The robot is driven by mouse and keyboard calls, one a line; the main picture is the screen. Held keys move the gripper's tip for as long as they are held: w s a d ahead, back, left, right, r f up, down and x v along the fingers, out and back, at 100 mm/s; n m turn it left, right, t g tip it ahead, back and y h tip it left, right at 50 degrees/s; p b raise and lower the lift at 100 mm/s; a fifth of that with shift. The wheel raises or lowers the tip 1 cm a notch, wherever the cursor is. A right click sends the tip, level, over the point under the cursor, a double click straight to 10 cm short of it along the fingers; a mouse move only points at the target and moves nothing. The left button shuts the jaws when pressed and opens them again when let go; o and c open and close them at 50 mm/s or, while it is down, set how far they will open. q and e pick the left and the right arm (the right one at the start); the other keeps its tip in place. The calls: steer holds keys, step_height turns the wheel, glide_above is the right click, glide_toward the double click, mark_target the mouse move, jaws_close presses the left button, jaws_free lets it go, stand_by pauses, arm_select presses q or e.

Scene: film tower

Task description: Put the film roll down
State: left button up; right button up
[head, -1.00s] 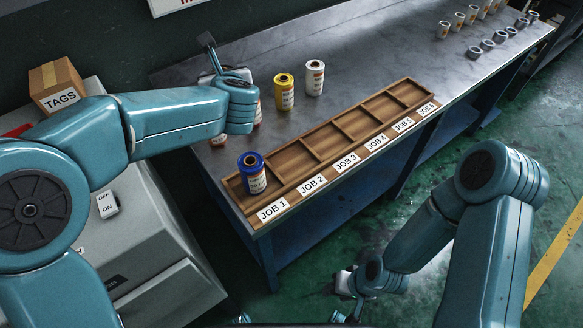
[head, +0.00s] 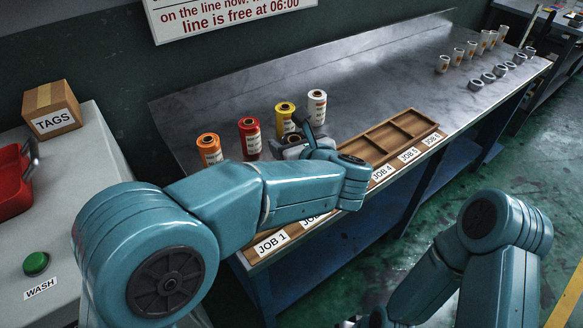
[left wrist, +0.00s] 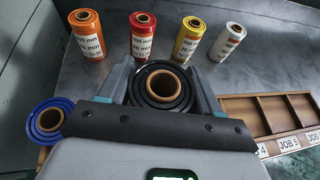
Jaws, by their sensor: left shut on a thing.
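My left gripper (head: 305,140) is shut on a black film roll with a brown core, seen end-on between the fingers in the left wrist view (left wrist: 163,88). In the head view my gripper and forearm hide most of this roll. The gripper is over the near side of the bench, by the wooden job tray (head: 410,122). How high the roll is, and whether it touches anything, I cannot tell. A blue roll (left wrist: 46,118) is at the left of the left wrist view. Only a bit of my right gripper (head: 350,322) shows at the bottom edge.
Orange (head: 209,150), red (head: 249,138), yellow (head: 285,118) and white (head: 317,106) rolls stand behind the tray. My left arm covers the tray's near compartments; the visible far ones are empty. Several small pale containers (head: 471,50) stand at the far end. The middle bench is clear.

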arm_select(q)
step_height(320, 180, down, 2)
steer(key=shift+d, duration=0.1)
steer(key=shift+f, duration=2.05)
steer(key=shift+f+b, duration=0.2)
steer(key=shift+b, duration=0.2)
steer(key=o, duration=1.2)
